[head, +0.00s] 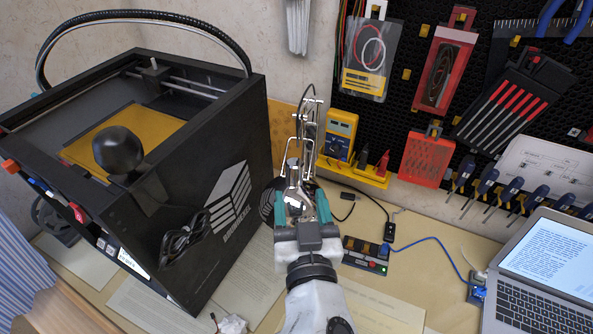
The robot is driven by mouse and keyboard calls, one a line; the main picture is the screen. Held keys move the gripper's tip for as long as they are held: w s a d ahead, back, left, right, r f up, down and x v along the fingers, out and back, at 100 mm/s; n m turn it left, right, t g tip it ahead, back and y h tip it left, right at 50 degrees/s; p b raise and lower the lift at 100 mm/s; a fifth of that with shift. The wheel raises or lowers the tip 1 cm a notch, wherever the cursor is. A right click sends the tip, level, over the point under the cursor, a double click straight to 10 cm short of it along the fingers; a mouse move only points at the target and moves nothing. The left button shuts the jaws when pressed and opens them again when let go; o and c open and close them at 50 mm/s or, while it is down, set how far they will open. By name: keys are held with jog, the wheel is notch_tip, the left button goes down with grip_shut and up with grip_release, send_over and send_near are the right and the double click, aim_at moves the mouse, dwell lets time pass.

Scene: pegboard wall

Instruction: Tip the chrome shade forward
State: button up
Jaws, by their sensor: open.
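The chrome shade (294,176) belongs to a small desk lamp with a thin metal spring arm (309,120) rising behind it. The shade is in the middle of the head view, just beyond my gripper. My gripper (302,203) points away from me, its two teal fingers apart. The shade's near end shows between or just past the fingertips. I cannot tell whether either finger touches it. The lamp's base is mostly hidden behind my gripper.
A large black 3D printer (200,200) stands close on the left. A small black device (366,257) lies right of my gripper on the desk, and a laptop (545,270) is at far right. Tools hang on the black pegboard (420,60). Sheets of paper lie in front.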

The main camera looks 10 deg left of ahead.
aim_at(296, 170)
jog(key=p+x, duration=0.1)
jog(key=x, duration=0.6)
jog(key=shift+w, duration=0.25)
grip_shut()
dwell(0.3)
